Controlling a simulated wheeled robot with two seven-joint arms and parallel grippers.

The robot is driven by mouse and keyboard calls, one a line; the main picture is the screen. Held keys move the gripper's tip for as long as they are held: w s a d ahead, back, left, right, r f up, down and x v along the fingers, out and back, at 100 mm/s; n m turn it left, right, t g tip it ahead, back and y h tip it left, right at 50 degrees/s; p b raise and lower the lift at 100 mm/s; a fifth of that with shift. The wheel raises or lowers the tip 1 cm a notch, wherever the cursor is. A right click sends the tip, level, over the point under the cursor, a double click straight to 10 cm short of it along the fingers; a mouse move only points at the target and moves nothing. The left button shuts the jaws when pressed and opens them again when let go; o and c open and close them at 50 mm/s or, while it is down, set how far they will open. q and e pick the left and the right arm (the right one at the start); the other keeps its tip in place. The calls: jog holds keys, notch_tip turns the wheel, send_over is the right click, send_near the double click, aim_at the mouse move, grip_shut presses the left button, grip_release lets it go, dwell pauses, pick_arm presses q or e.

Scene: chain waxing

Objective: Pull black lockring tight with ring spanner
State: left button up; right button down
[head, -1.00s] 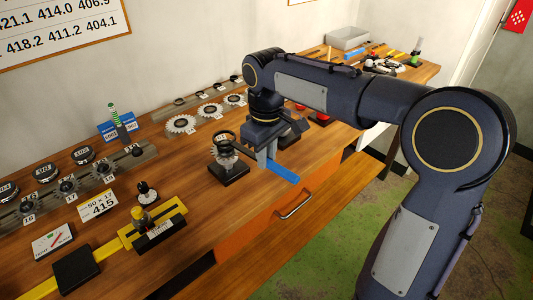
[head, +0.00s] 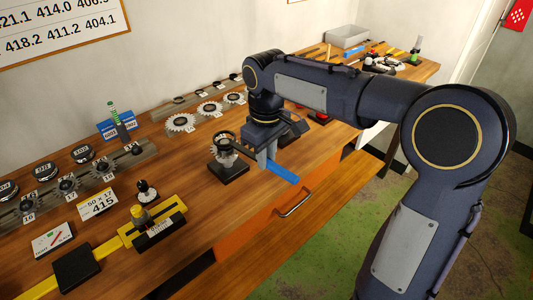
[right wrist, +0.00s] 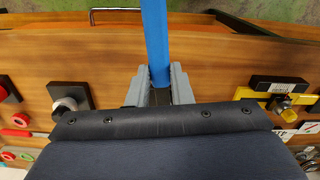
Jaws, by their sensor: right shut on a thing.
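My right gripper (head: 264,160) is shut on the spanner's blue handle (head: 284,172), just right of a small black stand (head: 229,172) near the bench's front edge. The handle sticks out past the jaws towards the front edge; it also shows in the right wrist view (right wrist: 155,40) between the grey fingers (right wrist: 160,82). On the stand is a pale toothed metal part (head: 226,157). A dark ring (head: 215,138) sits at its top, in line with the handle. I cannot tell lockring from spanner end there, or whether they are seated together. My left gripper is not in view.
A yellow gauge (head: 154,232) with a black block lies left of the stand, by a small black-knobbed piece (head: 147,191). Sprockets (head: 181,123) and racks stand behind. A drawer handle (head: 294,203) is below the front edge. Bare wood lies between stand and gauge.

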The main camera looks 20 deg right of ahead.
jog(key=shift+f+b, duration=0.55)
jog(key=shift+f, duration=0.45)
dwell(0.6)
jog(key=c, duration=2)
grip_release()
grip_shut()
jog(key=shift+d+r, duration=0.1)
jog(key=shift+w+d+n+p, duration=0.6)
jog(key=shift+d+n+p, duration=0.2)
jog(key=shift+n, duration=0.1)
